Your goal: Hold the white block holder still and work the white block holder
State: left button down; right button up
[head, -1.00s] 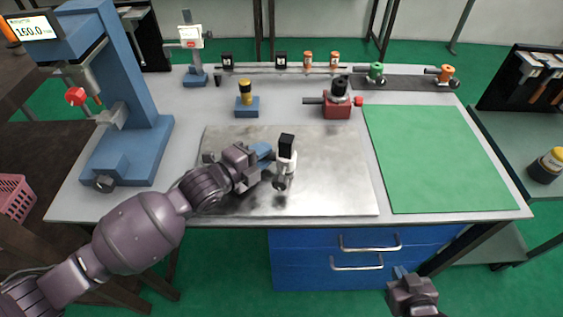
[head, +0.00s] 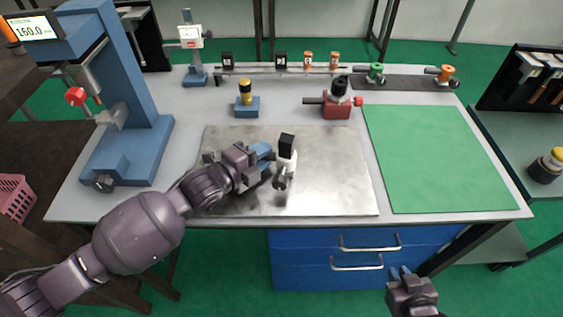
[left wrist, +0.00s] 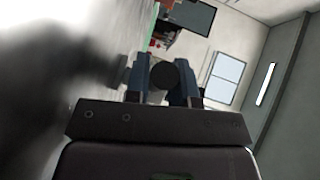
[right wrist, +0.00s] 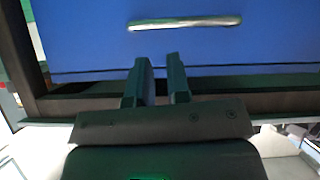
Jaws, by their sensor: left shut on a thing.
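The white block holder (head: 287,163) stands near the middle of the steel plate, with a black block on its top and a dark-tipped part at its lower front. My left gripper (head: 267,153) reaches it from the left and is shut on it. In the left wrist view, a dark round part (left wrist: 164,77) shows between the blue fingers of my left gripper (left wrist: 175,82). My right gripper (head: 400,272) is low in front of the blue drawers, away from the holder. In the right wrist view, the fingers of my right gripper (right wrist: 157,82) are apart with nothing between them.
The steel plate (head: 335,185) is clear right of the holder. A green mat (head: 435,160) lies further right. A blue press (head: 130,130) stands at left. A red fixture (head: 338,108) and a blue-based yellow part (head: 246,102) stand behind. Drawer handles (head: 368,247) protrude at the front.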

jog(key=shift+o, duration=1.1)
jog(key=shift+w+a+n, duration=0.1)
jog(key=shift+a+n, duration=0.3)
jog(key=shift+o, duration=1.3)
jog(key=w+a+r+n+g, duration=0.1)
jog(key=w+a+r+n, duration=0.1)
jog(key=a+n, duration=0.6)
jog(key=shift+w+n, duration=0.4)
jog(key=shift+n, duration=0.3)
jog(key=n+t+h, duration=0.2)
jog(key=n+t, duration=0.1)
jog(key=n, duration=1.6)
send_near(280, 185)
jog(key=shift+y, duration=0.3)
jog(key=shift+d+x, duration=0.2)
jog(key=shift+x, duration=5.25)
jog(key=shift+c, duration=0.3)
